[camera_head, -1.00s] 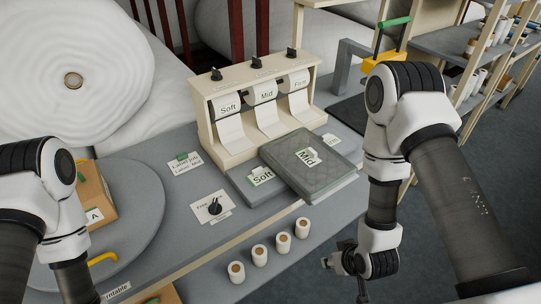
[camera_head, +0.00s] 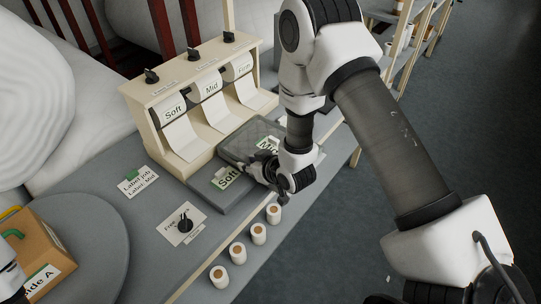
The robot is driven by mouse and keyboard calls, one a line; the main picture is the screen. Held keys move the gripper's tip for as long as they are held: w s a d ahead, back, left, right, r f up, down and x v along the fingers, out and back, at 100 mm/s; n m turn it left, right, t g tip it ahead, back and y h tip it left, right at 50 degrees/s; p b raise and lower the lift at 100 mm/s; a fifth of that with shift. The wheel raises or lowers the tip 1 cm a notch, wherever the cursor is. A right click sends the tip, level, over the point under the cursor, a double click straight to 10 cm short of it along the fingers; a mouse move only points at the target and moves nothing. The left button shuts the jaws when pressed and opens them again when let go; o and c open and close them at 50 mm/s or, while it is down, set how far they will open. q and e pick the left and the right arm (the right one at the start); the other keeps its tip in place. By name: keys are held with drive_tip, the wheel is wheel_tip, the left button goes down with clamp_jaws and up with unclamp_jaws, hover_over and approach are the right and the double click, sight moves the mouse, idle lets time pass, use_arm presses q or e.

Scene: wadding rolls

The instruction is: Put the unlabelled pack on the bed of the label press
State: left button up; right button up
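My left gripper is out of view; only a bit of my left arm shows at the lower left.
A cream dispenser (camera_head: 150,120) holds Soft, Mid and Firm rolls. A carton (camera_head: 40,232) stands on the round turntable (camera_head: 100,225) at left. Several small white rolls (camera_head: 238,252) line the front ledge. Open floor lies right.

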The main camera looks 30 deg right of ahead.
drive_tip(key=shift+x, duration=0.8)
drive_tip(key=shift+s+d+r, duration=0.1)
drive_tip(key=shift+s+r, duration=0.15)
drive_tip(key=shift+s, duration=0.05)
clamp_jaws()
drive_tip(key=shift+w, duration=0.1)
